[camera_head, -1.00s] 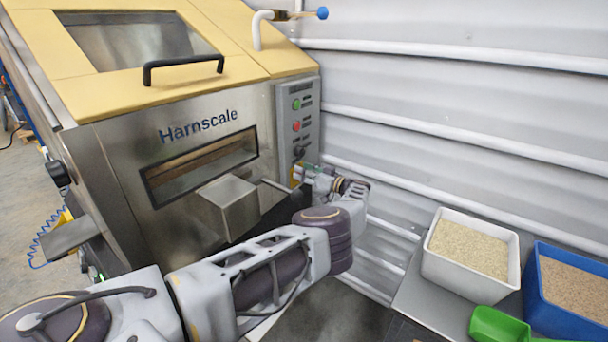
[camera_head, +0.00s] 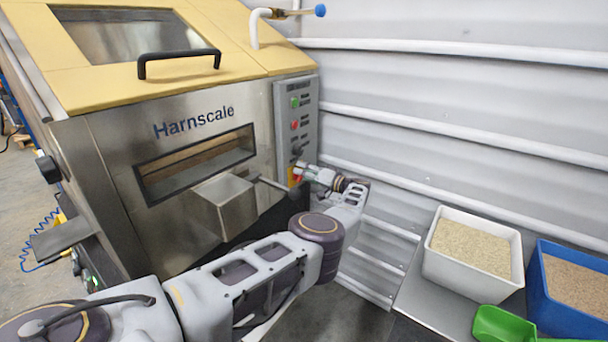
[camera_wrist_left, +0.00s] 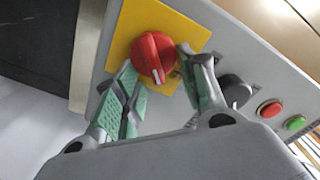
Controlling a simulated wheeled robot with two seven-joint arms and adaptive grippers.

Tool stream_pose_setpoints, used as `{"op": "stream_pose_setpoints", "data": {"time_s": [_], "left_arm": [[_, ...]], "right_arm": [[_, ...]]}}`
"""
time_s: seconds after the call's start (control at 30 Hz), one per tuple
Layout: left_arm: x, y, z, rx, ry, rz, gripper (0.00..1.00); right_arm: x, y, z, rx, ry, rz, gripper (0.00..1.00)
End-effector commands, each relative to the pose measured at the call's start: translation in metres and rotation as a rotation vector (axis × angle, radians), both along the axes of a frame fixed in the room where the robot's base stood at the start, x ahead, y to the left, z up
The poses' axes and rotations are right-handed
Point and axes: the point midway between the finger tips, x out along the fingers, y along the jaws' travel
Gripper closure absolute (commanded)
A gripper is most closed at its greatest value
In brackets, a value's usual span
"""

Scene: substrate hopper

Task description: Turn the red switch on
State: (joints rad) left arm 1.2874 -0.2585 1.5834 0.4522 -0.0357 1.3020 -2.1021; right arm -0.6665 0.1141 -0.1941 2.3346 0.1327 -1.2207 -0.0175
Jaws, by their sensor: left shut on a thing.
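The red switch (camera_wrist_left: 151,56) is a round red knob with a white mark on a yellow plate (camera_wrist_left: 187,36), on the grey control panel. In the wrist view my left gripper (camera_wrist_left: 160,78) has its green-padded fingers on either side of the knob, shut on it. The white mark points toward the lower right of that view. In the head view my left gripper (camera_head: 301,170) is at the lower end of the panel (camera_head: 296,112), where it hides most of the switch; a little of the yellow plate (camera_head: 292,178) shows. My right gripper is not in view.
A black knob (camera_wrist_left: 235,91), a red button (camera_wrist_left: 270,109) and a green button (camera_wrist_left: 295,123) sit beside the switch. The steel hopper chute (camera_head: 226,204) is left of my gripper. A white bin (camera_head: 430,262), a blue bin (camera_head: 541,300) and a green scoop (camera_head: 500,325) stand at right.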

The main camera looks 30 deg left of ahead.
Motion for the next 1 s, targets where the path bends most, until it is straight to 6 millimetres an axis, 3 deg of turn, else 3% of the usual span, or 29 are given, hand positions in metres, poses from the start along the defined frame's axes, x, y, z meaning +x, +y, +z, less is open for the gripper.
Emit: {"op": "stream_pose_setpoints", "data": {"time_s": [0.13,1.0], "left_arm": [[0.002,0.0,-0.003,0.008,0.099,-0.002,0.83],[0.007,-0.001,-0.015,0.052,0.669,-0.003,0.83]], "right_arm": [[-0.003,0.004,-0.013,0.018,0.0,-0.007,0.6],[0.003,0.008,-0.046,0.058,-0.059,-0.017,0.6]]}}
